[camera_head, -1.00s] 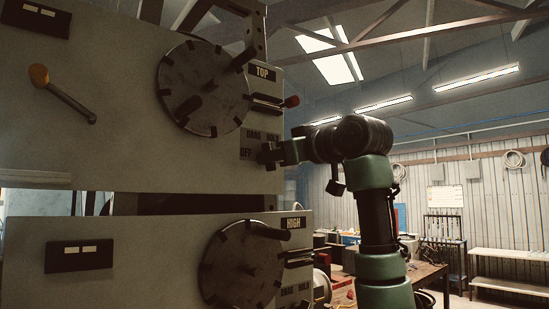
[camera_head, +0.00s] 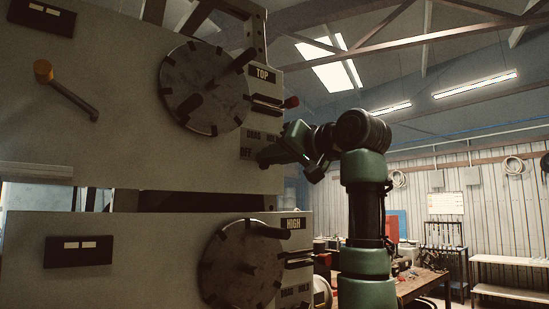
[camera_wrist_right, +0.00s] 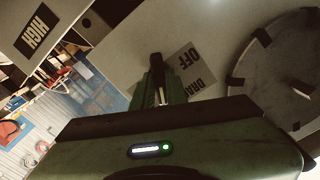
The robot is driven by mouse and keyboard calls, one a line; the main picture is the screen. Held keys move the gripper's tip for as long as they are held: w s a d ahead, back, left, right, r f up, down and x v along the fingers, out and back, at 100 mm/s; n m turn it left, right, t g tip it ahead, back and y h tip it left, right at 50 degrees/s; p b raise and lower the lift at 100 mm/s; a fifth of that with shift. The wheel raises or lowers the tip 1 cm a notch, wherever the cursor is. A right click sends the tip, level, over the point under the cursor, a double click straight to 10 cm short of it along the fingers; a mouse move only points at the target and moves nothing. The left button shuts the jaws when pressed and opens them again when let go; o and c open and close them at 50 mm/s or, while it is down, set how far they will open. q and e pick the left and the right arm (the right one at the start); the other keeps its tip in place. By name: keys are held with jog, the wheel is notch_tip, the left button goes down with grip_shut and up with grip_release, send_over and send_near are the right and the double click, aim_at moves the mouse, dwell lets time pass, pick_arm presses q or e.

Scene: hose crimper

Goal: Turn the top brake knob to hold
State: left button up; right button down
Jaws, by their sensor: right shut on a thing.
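The top brake label plate (camera_head: 248,141) is on the upper grey panel, below the TOP sign (camera_head: 262,73). DRAG and OFF can be read on it; HOLD is partly covered by my gripper. My right gripper (camera_head: 267,158) is shut on the top brake knob at this plate, and its fingers hide nearly all of the knob. In the right wrist view the gripper (camera_wrist_right: 157,82) points at the panel, beside the OFF and DRAG words of the plate (camera_wrist_right: 193,75). The knob's pointing direction cannot be told. My left gripper is not in view.
A round dark disc (camera_head: 204,88) with pegs is left of the plate, with a red-tipped lever (camera_head: 291,102) to its right. A lower panel with a HIGH sign (camera_head: 293,223) and a similar disc (camera_head: 240,266) is below. Open room lies right.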

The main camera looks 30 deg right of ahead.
dwell(0.4)
jog(key=c, duration=1.5)
grip_release()
jog(key=shift+c, duration=0.2)
jog(key=shift+o, duration=0.5)
jog(key=shift+w, duration=0.15)
jog(key=s+b, duration=0.4)
jog(key=s, duration=0.4)
jog(key=shift+d, duration=0.3)
jog(key=shift+w, duration=0.15)
